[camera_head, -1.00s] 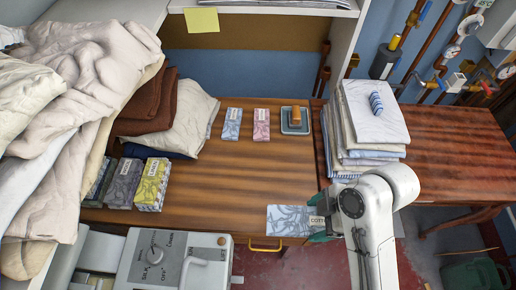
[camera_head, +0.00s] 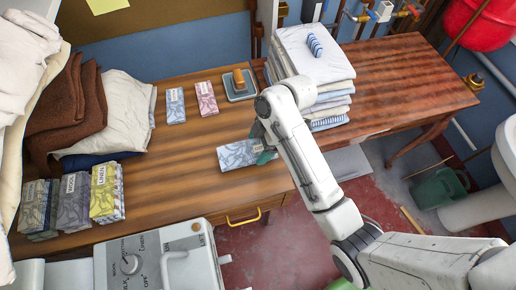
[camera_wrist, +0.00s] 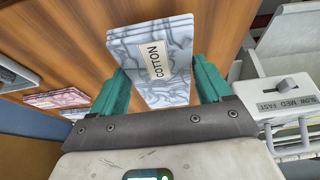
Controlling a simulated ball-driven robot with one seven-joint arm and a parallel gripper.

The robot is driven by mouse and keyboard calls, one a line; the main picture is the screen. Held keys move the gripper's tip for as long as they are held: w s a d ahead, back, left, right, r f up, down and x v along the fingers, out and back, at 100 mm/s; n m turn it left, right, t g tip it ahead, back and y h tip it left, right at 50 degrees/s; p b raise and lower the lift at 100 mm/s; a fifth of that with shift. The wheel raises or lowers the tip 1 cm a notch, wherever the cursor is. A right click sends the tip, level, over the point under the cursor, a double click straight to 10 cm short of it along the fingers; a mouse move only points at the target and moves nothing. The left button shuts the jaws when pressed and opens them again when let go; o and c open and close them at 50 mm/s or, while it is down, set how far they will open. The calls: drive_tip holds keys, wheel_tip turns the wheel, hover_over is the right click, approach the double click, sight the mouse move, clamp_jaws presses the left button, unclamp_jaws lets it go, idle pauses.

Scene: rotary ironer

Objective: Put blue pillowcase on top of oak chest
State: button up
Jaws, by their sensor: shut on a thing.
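My gripper (camera_wrist: 163,88) has its teal fingers on both sides of a folded blue-grey marbled pillowcase (camera_wrist: 152,55) with a COTTON label. In the head view, the same pillowcase (camera_head: 240,155) shows over the front right part of a brown wooden chest (camera_head: 205,140) with a yellow drawer handle. My gripper (camera_head: 264,148) is at its right end, partly hidden by my arm. I cannot tell whether the pillowcase touches the wood. Another folded blue packet (camera_head: 175,106) lies farther back on the chest.
A pink packet (camera_head: 206,98) and a grey tray (camera_head: 239,88) stand at the back. Labelled packets (camera_head: 107,192) and brown cloth (camera_head: 68,115) fill the left. A folded linen stack (camera_head: 320,62) stands on the redder table (camera_head: 395,75). The ironer's control panel (camera_head: 160,257) is in front.

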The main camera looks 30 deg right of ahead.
sight(258, 150)
drive_tip(key=shift+w+f, duration=0.4)
drive_tip(key=shift+f, duration=0.15)
drive_tip(key=shift+f+p, duration=0.35)
drive_tip(key=shift+f, duration=1.15)
drive_tip(key=shift+f, duration=0.1)
drive_tip(key=o, duration=1)
drive_tip(key=v, duration=1.1)
drive_tip(key=shift+p, duration=0.35)
drive_tip(key=shift+s+d+r+p, duration=0.1)
drive_tip(key=shift+d+r+p, duration=0.15)
drive_tip(key=shift+r+p, duration=0.4)
drive_tip(key=shift+f, duration=0.1)
